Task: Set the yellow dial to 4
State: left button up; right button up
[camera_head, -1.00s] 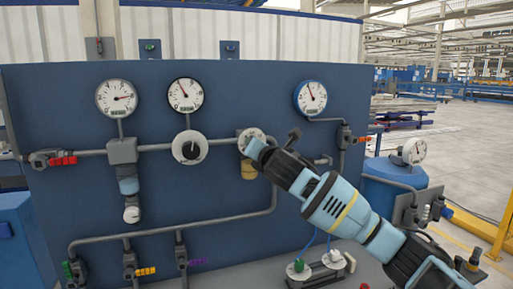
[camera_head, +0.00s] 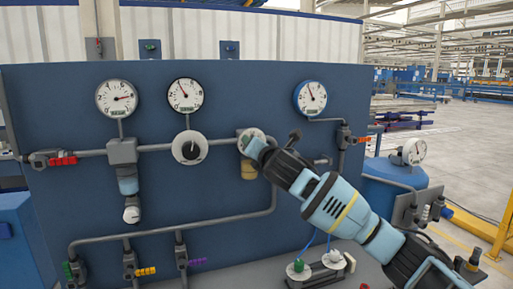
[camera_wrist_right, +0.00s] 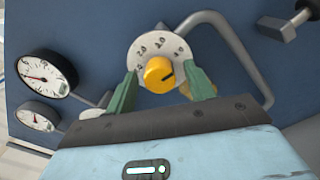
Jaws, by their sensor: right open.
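The yellow dial (camera_wrist_right: 159,74) shows in the right wrist view, in front of a round white scale plate (camera_wrist_right: 152,47) with dark numbers. A dark pointer mark on the knob points toward the right side of the picture; the number it meets is not clear. My right gripper (camera_wrist_right: 160,88) is open, with one green finger on each side of the knob. I cannot tell whether the fingers touch it. In the head view my right gripper (camera_head: 255,148) is at the panel and hides the knob; part of the scale plate (camera_head: 245,133) shows behind it. My left gripper is not in view.
A blue tank stands to the right.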

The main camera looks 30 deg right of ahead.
jog(key=v, duration=0.7)
jog(key=shift+s, duration=0.4)
dwell(0.3)
jog(key=s+a+f+m+g+y, duration=0.1)
jog(key=s+a+f+m+g, duration=0.2)
jog(key=f, duration=0.7)
jog(key=s+a+f+m+g+y, duration=0.1)
jog(key=s+a+f+m, duration=0.3)
jog(key=f, duration=0.6)
jog(key=s+a+f+m+g+y, duration=0.25)
jog(key=s+a+f, duration=0.2)
jog(key=f, duration=0.65)
jog(key=s+a+f+m+g, duration=0.1)
jog(key=s+f+m+g, duration=0.3)
jog(key=s, duration=0.6)
jog(key=s+a+f+m+g, duration=0.1)
jog(key=s+f+m+g, duration=0.1)
jog(key=s+f+m, duration=0.65)
jog(key=s+a+f+m+g, duration=0.2)
jog(key=s+f+g, duration=0.15)
jog(key=s, duration=0.85)
jog(key=w+a+f+t+y, duration=0.1)
jog(key=w+a+f+t, duration=0.1)
jog(key=w+f+t, duration=0.4)
jog(key=shift+f+t+y, duration=0.35)
jog(key=shift+f+t, duration=0.75)
jog(key=shift+f, duration=0.8)
